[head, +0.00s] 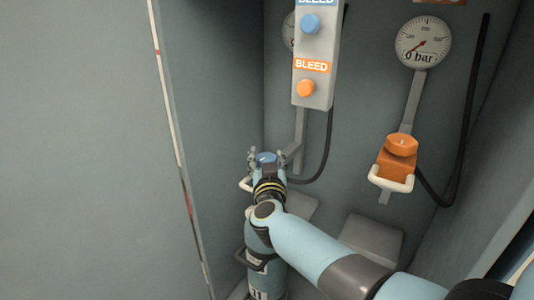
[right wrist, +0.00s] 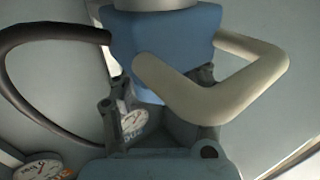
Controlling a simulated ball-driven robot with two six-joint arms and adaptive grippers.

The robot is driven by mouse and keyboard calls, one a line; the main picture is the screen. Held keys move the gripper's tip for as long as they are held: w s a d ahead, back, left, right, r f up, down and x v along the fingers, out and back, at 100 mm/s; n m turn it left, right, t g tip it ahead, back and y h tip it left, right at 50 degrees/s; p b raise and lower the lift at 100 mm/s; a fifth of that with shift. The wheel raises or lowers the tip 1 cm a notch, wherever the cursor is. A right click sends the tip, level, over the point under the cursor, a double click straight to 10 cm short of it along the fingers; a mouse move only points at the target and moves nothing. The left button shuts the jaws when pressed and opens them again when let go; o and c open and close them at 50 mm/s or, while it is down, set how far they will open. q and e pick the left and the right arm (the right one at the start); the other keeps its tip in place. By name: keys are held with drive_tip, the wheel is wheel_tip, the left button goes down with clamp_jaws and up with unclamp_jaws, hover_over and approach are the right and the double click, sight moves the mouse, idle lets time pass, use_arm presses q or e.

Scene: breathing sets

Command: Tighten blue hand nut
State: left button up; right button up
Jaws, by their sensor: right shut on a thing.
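In the head view the blue hand nut (head: 266,158) shows between the fingers of my right gripper (head: 267,163), low on the back wall near the left corner. My right gripper is shut on it, and its fingers hide the nut's sides. In the right wrist view a blue body (right wrist: 165,35) with a cream bent handle (right wrist: 215,95) fills the upper middle. The fingers (right wrist: 158,95) rise on either side, partly behind the body and handle. The nut's contact with the fingers is hidden there. My left gripper is not in view.
A grey panel with a blue button (head: 309,24) and an orange button (head: 306,88) hangs just above. To the right are an orange hand nut (head: 402,145) and a gauge (head: 423,42) reading 0 bar. Black hoses run beside both sets. A wall edge (head: 178,150) stands left.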

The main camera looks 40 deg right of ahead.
drive_tip(key=shift+a+r+m+g+h+p, duration=0.15)
drive_tip(key=shift+m+g+h+p, duration=0.25)
drive_tip(key=shift+m+g+h, duration=0.6)
drive_tip(key=shift+w+m+g+h, duration=0.1)
drive_tip(key=shift+m+g+h, duration=0.3)
drive_tip(key=shift+h, duration=0.3)
drive_tip(key=shift+f+m+g+h+b, duration=0.25)
drive_tip(key=shift+m+g+h+b, duration=0.25)
drive_tip(key=shift+m+g+h, duration=0.35)
drive_tip(key=m+g+h+b, duration=0.1)
drive_tip(key=m+g+b, duration=0.1)
drive_tip(key=g+b, duration=0.1)
drive_tip(key=m+g+h+b, duration=0.2)
drive_tip(key=m+g+b, duration=0.1)
drive_tip(key=g, duration=0.1)
drive_tip(key=shift+f+g+b, duration=0.2)
drive_tip(key=shift+g+b, duration=0.15)
drive_tip(key=shift+r+m+g+b, duration=0.2)
drive_tip(key=shift+m+g+b, duration=0.4)
drive_tip(key=shift+g, duration=0.2)
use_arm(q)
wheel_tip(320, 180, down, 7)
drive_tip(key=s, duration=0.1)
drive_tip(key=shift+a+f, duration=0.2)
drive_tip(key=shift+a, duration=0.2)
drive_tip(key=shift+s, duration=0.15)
